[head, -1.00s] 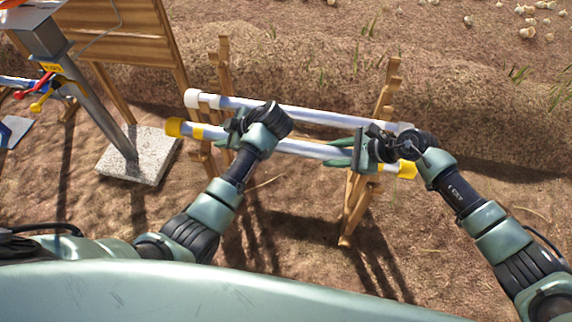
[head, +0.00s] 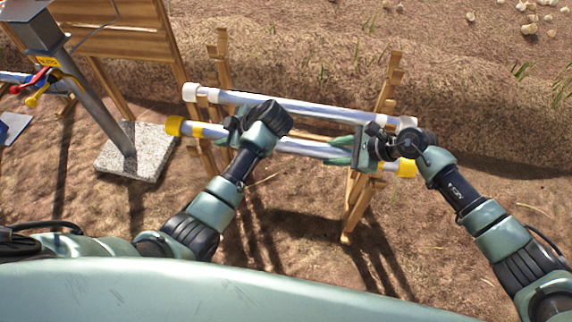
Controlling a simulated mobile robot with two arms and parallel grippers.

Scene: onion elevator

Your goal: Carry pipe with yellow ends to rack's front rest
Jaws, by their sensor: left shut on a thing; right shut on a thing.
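The pipe with yellow ends (head: 310,149) lies crosswise at the near side of the wooden rack (head: 354,190). My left gripper (head: 230,130) is shut on the pipe towards its left end. My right gripper (head: 350,150) is shut on it towards its right end. The yellow end caps stick out past both grippers. A pipe with white ends (head: 310,109) lies on the rack behind it, roughly parallel. The arms and grippers hide parts of the rack's front rests, so I cannot tell whether the yellow-ended pipe touches them.
A grey post (head: 95,100) with red and yellow levers stands on a concrete slab (head: 136,160) at left. A wooden board (head: 125,38) is behind it. White onions (head: 529,28) lie on the soil at the far right. Bare ground surrounds the rack.

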